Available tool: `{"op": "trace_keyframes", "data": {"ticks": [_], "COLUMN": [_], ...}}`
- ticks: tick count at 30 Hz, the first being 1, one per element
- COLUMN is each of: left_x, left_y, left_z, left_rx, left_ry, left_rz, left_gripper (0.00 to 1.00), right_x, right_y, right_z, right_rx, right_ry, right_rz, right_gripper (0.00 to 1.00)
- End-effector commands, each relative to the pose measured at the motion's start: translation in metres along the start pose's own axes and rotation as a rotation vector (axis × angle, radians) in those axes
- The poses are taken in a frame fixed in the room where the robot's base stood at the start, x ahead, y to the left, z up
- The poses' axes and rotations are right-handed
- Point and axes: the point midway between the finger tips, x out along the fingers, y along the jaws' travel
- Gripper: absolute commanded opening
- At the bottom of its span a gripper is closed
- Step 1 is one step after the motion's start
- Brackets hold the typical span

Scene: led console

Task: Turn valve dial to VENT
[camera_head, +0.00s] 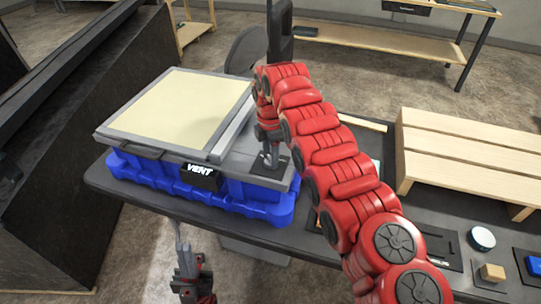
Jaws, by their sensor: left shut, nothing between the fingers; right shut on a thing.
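A grey console (240,150) with a large cream panel on top sits on a blue base (250,200). A black label reading VENT (199,171) is on its front face. My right gripper (268,160) points down at the console's right end and is shut on the valve dial there. The dial is mostly hidden by the fingers, so its pointing direction cannot be read. A dark plate (256,171) shows around that spot. My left gripper (179,236) is shut and empty, below and in front of the console, apart from it.
The dark table (150,198) carries the console. A slatted wooden stand (465,150) is at right. A white round piece (481,238), a small wooden block (492,272) and a blue item (535,266) lie at front right. My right arm crosses the middle.

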Motion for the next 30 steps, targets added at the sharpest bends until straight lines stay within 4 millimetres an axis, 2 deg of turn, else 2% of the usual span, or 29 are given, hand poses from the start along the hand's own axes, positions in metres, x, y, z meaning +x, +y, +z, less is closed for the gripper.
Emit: {"op": "trace_keyframes", "data": {"ticks": [4,5,9,10,18,22,26,27,30], "left_x": [0.0,0.0,0.0,0.0,0.0,-0.001,-0.004,0.011,0.032], "left_y": [0.0,0.0,0.0,0.0,0.0,0.0,0.0,-0.001,-0.002], "left_z": [0.0,0.0,0.0,0.0,0.0,0.0,0.001,-0.002,-0.005], "left_rx": [0.0,0.0,0.0,0.0,0.0,0.0,0.0,0.0,0.0], "left_ry": [0.0,0.0,0.0,0.0,0.0,0.0,0.0,-0.001,0.001], "left_rz": [0.0,0.0,0.0,0.0,0.0,0.0,0.0,0.0,0.0], "left_gripper": [0.0,0.0,0.0,0.0,0.0,0.0,0.0,0.0,0.0], "right_x": [-0.001,-0.001,0.0,0.0,-0.001,-0.009,-0.033,-0.05,-0.076], "right_y": [0.001,0.001,0.0,0.0,0.0,0.001,0.002,0.002,0.001], "right_z": [0.0,0.0,0.0,0.0,0.0,0.0,-0.002,-0.003,-0.001], "right_rx": [-0.001,-0.001,0.0,0.0,0.0,0.002,-0.001,-0.002,0.001], "right_ry": [0.0,0.0,0.0,0.0,0.0,-0.002,-0.001,-0.001,0.0], "right_rz": [0.002,0.002,0.001,0.001,0.0,0.001,0.007,0.005,0.003], "right_gripper": [0.0,0.5,0.75,0.78,0.78,0.78,0.78,0.78,0.78]}}
